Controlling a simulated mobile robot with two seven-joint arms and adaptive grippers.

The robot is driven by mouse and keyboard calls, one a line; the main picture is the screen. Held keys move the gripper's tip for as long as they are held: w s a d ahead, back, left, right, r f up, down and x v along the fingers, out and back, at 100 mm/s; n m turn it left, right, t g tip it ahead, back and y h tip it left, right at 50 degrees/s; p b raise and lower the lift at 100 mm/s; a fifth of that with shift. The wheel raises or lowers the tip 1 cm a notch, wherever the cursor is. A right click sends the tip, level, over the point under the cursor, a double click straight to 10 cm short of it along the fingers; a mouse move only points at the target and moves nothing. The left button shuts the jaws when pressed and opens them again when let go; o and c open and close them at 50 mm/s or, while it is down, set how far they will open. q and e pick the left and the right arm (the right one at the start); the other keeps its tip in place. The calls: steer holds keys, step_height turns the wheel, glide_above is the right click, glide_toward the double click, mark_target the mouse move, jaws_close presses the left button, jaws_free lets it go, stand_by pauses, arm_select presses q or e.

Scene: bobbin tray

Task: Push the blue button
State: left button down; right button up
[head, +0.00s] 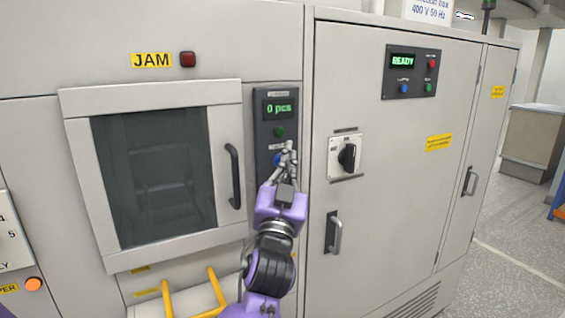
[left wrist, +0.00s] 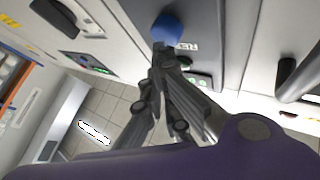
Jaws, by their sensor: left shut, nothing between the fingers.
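A blue button (head: 277,158) sits on the dark narrow panel (head: 262,118) under the "0 pcs" display, partly hidden by my left gripper in the head view. In the left wrist view the blue button (left wrist: 167,28) shows as a round cap just beyond the fingertips. My left gripper (head: 290,148) is shut and empty, its fingertips close to the button. The tips (left wrist: 160,52) overlap the button's edge in the left wrist view; I cannot tell whether they touch it. A second, smaller blue button (head: 404,89) is on the READY panel. My right gripper is not in view.
A green button (head: 280,132) is just above the blue one on the narrow panel. A windowed door with a dark handle (head: 234,176) is to the left. A black rotary switch (head: 349,157) and a cabinet handle (head: 334,232) are to the right. Yellow rails (head: 217,287) stand below.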

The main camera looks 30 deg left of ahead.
arm_select(q)
steer(key=shift+w+a, duration=0.25)
steer(key=shift+a, duration=0.2)
stand_by(0.6)
steer(key=shift+s+d, duration=0.45)
steer(key=shift+d, duration=0.35)
steer(key=shift+s+d, duration=0.45)
steer(key=shift+d, duration=0.25)
steer(key=shift+s+d, duration=0.4)
steer(key=shift+d, duration=0.35)
steer(key=shift+s+d, duration=0.45)
steer(key=shift+d, duration=0.25)
